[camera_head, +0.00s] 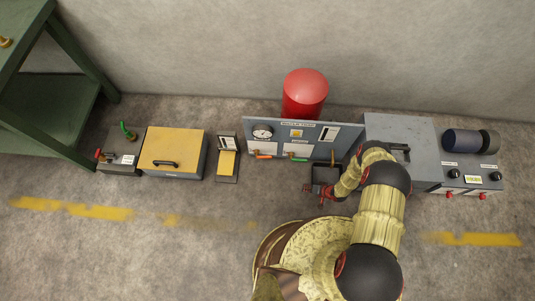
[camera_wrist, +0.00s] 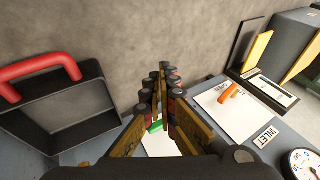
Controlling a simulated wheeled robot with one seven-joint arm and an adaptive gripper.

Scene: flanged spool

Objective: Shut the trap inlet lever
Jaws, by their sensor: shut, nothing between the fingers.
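The panel labelled MULTILEVEL or similar, too small to read surely, stands at the middle in the head view (camera_head: 350,138). The orange lever (camera_head: 263,157) sticks out low on its left, lying roughly along the panel. In the wrist view the orange lever (camera_wrist: 230,94) is on a white plate near a label reading INLET (camera_wrist: 265,137). A green lever (camera_head: 298,159) is to its right in the head view; in the wrist view the green lever (camera_wrist: 156,127) is partly behind my fingers. My gripper (camera_wrist: 161,78) is shut and empty, apart from the orange lever.
A dark open box with a red handle (camera_wrist: 40,75) is close beside my fingers. A round gauge (camera_head: 262,132) is on the panel. A red cylinder (camera_head: 305,93) stands behind. A black-and-yellow stand (camera_head: 228,160) is left of the panel.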

